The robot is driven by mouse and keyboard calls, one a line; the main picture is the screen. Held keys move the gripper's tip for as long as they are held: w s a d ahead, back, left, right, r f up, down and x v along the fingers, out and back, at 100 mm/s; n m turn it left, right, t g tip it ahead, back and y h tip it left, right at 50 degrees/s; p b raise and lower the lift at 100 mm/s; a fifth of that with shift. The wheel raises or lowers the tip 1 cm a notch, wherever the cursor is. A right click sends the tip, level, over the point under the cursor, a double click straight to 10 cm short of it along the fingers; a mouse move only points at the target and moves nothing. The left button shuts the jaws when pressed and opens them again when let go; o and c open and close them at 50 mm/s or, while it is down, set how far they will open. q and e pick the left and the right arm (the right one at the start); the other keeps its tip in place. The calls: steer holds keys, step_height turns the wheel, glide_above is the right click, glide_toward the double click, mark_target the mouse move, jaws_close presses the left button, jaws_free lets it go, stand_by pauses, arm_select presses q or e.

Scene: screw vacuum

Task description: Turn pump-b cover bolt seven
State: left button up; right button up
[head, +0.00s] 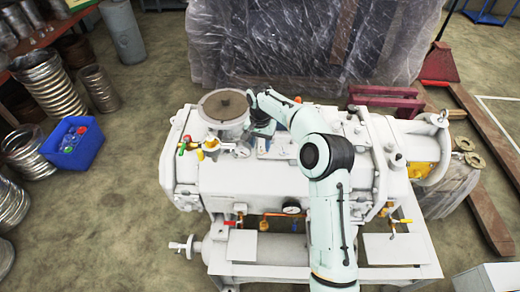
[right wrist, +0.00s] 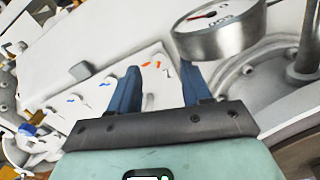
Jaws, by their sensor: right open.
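The pale grey pump (head: 250,178) stands on its frame in the middle of the head view. My right arm reaches across it, and my right gripper (head: 262,128) is low over its top, beside the round brown-topped flange (head: 224,104). In the right wrist view the two blue fingers of my right gripper (right wrist: 161,76) are apart over a light cover plate (right wrist: 100,92) with small blue and orange marks. I cannot make out a bolt clearly there; finger contact cannot be told. My left gripper is not in view.
A round pressure gauge (right wrist: 218,30) stands close to the right finger in the wrist view. Coloured valve handles (head: 198,146) sit left of the gripper. A plastic-wrapped load (head: 300,45) stands behind the pump. A blue bin (head: 75,148) is on the floor at left.

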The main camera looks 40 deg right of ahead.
mark_target(260, 153)
step_height(260, 153, down, 2)
steer(key=shift+s, duration=0.1)
steer(key=shift+f, duration=0.25)
jaws_close()
steer(key=shift+n, duration=0.3)
